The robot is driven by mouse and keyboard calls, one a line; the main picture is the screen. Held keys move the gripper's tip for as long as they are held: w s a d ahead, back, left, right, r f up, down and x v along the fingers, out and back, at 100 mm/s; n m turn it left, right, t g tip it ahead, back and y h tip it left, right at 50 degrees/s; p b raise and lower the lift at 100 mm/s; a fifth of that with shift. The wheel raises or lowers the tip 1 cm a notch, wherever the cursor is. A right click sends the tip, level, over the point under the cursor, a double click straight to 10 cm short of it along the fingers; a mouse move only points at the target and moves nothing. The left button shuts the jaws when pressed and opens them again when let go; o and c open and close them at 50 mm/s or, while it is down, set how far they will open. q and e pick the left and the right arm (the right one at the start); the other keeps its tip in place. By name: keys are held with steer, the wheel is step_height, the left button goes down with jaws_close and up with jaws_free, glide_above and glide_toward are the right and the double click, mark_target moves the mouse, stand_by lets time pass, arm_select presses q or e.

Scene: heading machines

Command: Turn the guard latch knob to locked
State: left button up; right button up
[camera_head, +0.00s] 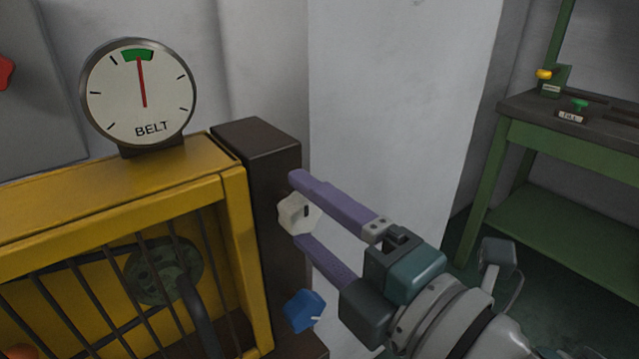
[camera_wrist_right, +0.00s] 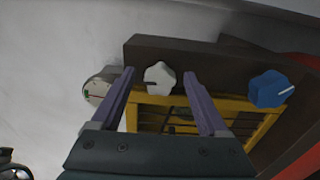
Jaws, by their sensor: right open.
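A white knob (camera_head: 298,214) with a dark mark sits on the right face of a dark brown post (camera_head: 262,165) beside the yellow barred guard (camera_head: 225,190). My right gripper (camera_head: 296,208) is open, with its two purple fingers above and below the white knob. In the right wrist view the white knob (camera_wrist_right: 159,77) stands between the fingertips (camera_wrist_right: 158,75), with gaps on both sides. A blue knob (camera_head: 303,310) with a white mark is lower on the post; it also shows in the right wrist view (camera_wrist_right: 270,88). No labels are visible by the knobs. My left gripper is not in view.
A BELT dial (camera_head: 150,105) stands on top of the guard, its red needle in the green band. A green workbench (camera_head: 575,140) with small yellow and green controls is at the right. A pale wall (camera_head: 400,90) is behind my gripper.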

steer(key=v, duration=0.9)
steer(key=shift+s+d, duration=0.25)
steer(key=shift+s, duration=0.05)
steer(key=shift+r, duration=0.1)
steer(key=d+r+m+g+h+p, duration=0.2)
steer(key=d+r+m+h+p, duration=0.2)
steer(key=d+m+h+p, duration=0.8)
steer(key=s+r+m+g+y+p, duration=0.2)
steer(key=s+r+m+g, duration=0.1)
steer(key=s+m+g, duration=0.8)
step_height(320, 180, up, 37)
steer(key=s+t+p, duration=0.2)
steer(key=p, duration=3.5)
steer(key=shift+s, duration=0.4)
steer(key=shift+f, duration=0.15)
